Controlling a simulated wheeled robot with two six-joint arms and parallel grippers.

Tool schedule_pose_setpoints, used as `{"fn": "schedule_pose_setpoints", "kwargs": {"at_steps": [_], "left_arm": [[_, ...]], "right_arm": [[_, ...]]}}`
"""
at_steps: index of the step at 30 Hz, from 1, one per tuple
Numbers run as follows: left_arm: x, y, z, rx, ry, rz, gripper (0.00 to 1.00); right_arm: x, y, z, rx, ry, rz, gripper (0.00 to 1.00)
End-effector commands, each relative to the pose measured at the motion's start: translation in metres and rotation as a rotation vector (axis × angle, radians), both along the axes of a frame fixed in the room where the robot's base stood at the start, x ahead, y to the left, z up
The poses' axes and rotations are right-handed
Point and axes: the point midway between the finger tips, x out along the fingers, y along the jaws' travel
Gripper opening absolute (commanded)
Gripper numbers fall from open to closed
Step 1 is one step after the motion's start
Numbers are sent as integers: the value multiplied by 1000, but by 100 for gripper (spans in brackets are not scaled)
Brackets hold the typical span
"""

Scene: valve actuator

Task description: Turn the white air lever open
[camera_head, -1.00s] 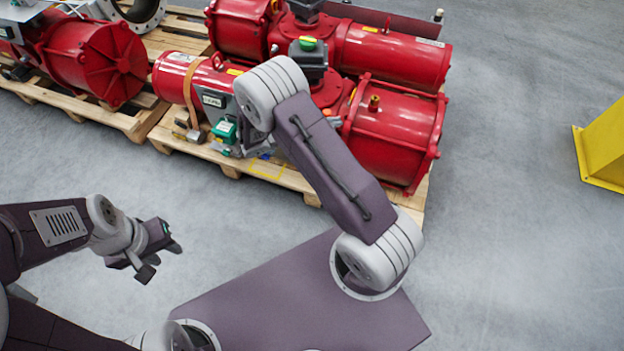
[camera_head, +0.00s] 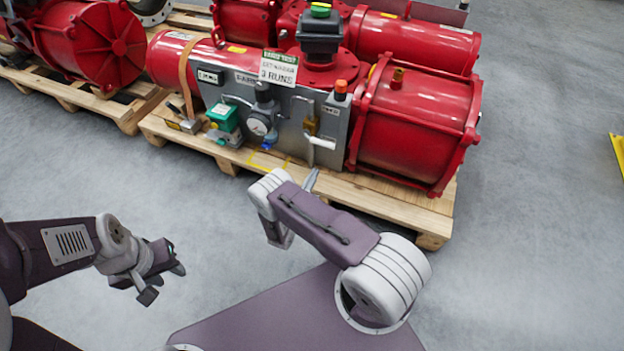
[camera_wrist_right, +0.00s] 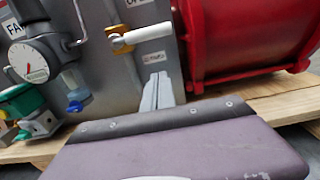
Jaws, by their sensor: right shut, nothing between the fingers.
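The white air lever (camera_head: 320,142) sticks out to the right, roughly level, below a brass valve body (camera_head: 311,126) on the grey panel. In the right wrist view the white lever (camera_wrist_right: 148,33) points right from its yellow valve (camera_wrist_right: 117,40). My right gripper (camera_head: 311,180) is below and in front of the lever, apart from it. Its fingers (camera_wrist_right: 158,90) are shut, empty, and point up toward the panel just below the lever. My left gripper (camera_head: 165,281) is open and empty at the lower left, far from the panel.
The panel (camera_head: 288,115) also bears a pressure gauge (camera_head: 258,126), a green-topped unit (camera_head: 223,118) and a red-capped part (camera_head: 341,89). A red cylinder (camera_head: 415,120) stands right of the lever. The wooden pallet's edge (camera_head: 400,200) lies below.

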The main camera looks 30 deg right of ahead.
Motion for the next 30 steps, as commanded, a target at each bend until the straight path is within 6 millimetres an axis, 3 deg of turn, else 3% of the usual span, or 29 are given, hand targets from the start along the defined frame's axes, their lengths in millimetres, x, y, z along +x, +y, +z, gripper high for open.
{"fn": "schedule_pose_setpoints", "kwargs": {"at_steps": [8,10,16,30], "left_arm": [[0,0,-32,0,1,0,36],[0,0,-29,0,1,0,36],[0,0,-33,0,1,0,36],[0,0,-32,0,1,0,36]], "right_arm": [[38,-48,-6,-1,-2,-5,0],[41,-47,13,-1,-2,-1,0],[44,-51,34,-1,-1,0,0],[43,-52,38,-4,5,-1,0]]}}
